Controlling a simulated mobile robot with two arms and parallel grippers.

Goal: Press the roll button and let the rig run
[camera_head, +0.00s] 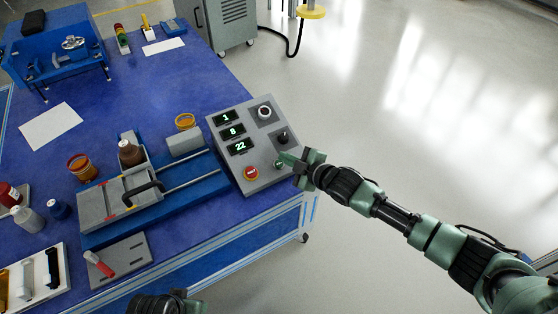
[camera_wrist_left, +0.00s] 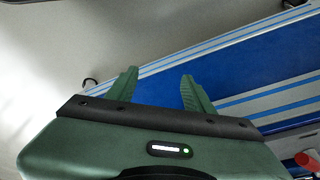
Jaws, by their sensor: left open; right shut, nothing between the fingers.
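The grey control panel (camera_head: 225,130) stands at the table's right edge, with lit displays reading 1, 8 and 22. It carries a red button on a yellow base (camera_head: 251,173), a small green button (camera_head: 279,165), a black knob (camera_head: 283,138) and a round dial (camera_head: 265,112). The labels are too small to read. My right gripper (camera_head: 288,159) is shut and empty, its tips right at the green button; whether they touch cannot be told. The rig (camera_head: 150,193), a sled on two rails, lies left of the panel. My left gripper (camera_wrist_left: 158,92) is open and empty beside the table's edge.
A brown bottle (camera_head: 130,153) and orange-rimmed jars (camera_head: 82,166) stand by the rig. A grey plate (camera_head: 117,262) with a red-handled tool lies in front. A blue stand (camera_head: 60,55) is at the back left.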

